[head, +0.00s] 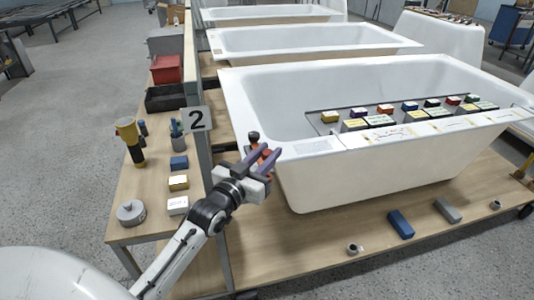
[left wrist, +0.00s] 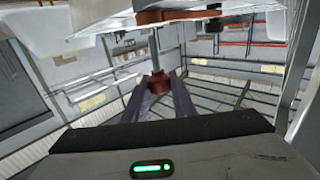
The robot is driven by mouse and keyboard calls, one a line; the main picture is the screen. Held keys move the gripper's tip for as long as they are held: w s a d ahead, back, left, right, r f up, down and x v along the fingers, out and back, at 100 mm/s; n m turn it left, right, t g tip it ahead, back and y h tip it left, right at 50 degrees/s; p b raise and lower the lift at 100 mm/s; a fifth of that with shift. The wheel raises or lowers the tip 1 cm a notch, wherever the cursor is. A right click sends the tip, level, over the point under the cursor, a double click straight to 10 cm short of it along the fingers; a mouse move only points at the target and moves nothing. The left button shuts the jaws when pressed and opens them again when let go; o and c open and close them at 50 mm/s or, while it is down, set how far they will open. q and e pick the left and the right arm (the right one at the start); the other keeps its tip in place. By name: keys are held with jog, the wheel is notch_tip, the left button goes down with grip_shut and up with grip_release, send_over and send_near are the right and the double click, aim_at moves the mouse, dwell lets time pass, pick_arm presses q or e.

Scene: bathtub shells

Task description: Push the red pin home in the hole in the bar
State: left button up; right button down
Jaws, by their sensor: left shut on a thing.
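My left gripper (head: 266,158) is at the near left corner of the front white bathtub, its purple-grey fingers pointing up and toward the rim. In the left wrist view the fingers (left wrist: 165,100) are shut on the red pin (left wrist: 158,82). A little of the red pin (head: 267,152) shows between the fingers in the head view. Beyond it, a grey shaft leads toward an orange-brown bar-like piece (left wrist: 165,18) under the tub. I cannot tell whether the pin is in a hole; the hole is not visible. My right gripper is not in view.
The bathtub (head: 250,105) overhangs a wooden platform, with a tray of small blocks across it. A side bench (head: 150,200) at the left holds a yellow-black tool (head: 130,140), blocks and a grey round part. A blue block (head: 400,224) lies on the platform.

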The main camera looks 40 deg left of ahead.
pick_arm(q)
jog(key=shift+p, duration=0.3)
jog(key=shift+f+b, duration=1.9)
jog(key=shift+f, duration=0.95)
jog(key=o, duration=1.1)
jog(key=shift+s, duration=0.1)
jog(key=s, duration=1)
jog(key=shift+d, duration=0.45)
